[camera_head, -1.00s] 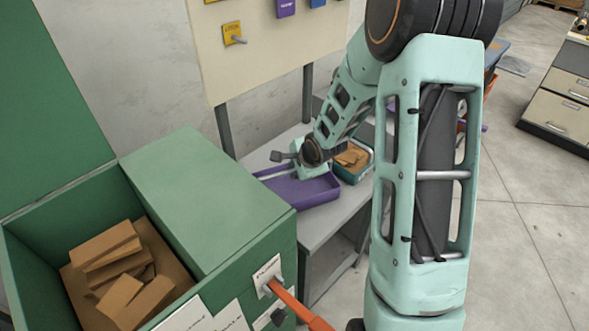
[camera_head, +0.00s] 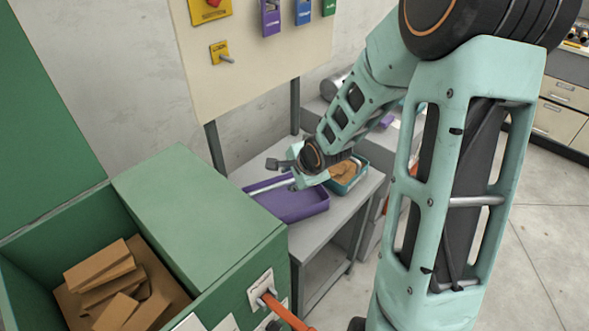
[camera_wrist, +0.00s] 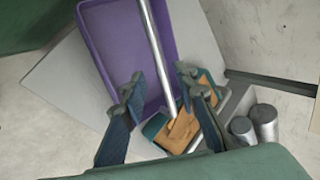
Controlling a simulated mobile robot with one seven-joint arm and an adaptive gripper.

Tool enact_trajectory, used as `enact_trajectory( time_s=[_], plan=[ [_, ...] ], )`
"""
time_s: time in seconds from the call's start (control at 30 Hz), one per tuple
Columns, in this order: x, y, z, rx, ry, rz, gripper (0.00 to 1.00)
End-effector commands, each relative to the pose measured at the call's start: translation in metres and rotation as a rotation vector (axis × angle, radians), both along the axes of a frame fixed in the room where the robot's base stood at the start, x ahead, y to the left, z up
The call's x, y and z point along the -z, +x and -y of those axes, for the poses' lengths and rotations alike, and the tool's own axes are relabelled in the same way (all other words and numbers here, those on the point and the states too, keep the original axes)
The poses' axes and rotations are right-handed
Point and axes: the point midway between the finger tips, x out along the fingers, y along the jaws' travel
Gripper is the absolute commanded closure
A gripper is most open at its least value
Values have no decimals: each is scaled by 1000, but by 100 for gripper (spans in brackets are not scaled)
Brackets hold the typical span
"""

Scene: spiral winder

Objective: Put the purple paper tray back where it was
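The purple paper tray (camera_head: 292,204) is upright on a grey table (camera_head: 345,208), with a pale metal bar (camera_head: 268,185) running across its top. In the wrist view the tray (camera_wrist: 126,45) and bar (camera_wrist: 154,45) lie beyond my fingers. My gripper (camera_wrist: 159,82) is open, its two fingers apart. The bar passes between them in the picture, but neither finger visibly grips it. In the head view the fingers are mostly hidden by my wrist, which is over the tray's far right part.
A teal tray with brown pieces (camera_head: 345,172) sits right beside the purple tray. A green cabinet (camera_head: 195,205) with an open bin of brown blocks stands at left. A board with coloured boxes (camera_head: 250,60) rises behind. Metal cylinders (camera_wrist: 264,122) show in the wrist view.

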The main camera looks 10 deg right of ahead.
Motion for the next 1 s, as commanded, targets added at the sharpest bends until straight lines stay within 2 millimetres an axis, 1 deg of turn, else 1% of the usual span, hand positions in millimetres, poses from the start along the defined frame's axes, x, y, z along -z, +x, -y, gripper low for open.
enact_trajectory(
  time_s=[0.03, 0.1, 0.3, 0.47, 1.0],
  plan=[
    [-11, -5, 2, 4, 0, 0, 72],
    [-18, -10, 3, 3, 0, 0, 72],
    [-30, -20, 5, 1, 0, 0, 72],
    [-32, -23, 5, 1, 0, -1, 72],
    [-30, -23, 4, -12, -10, -2, 72]
  ],
)
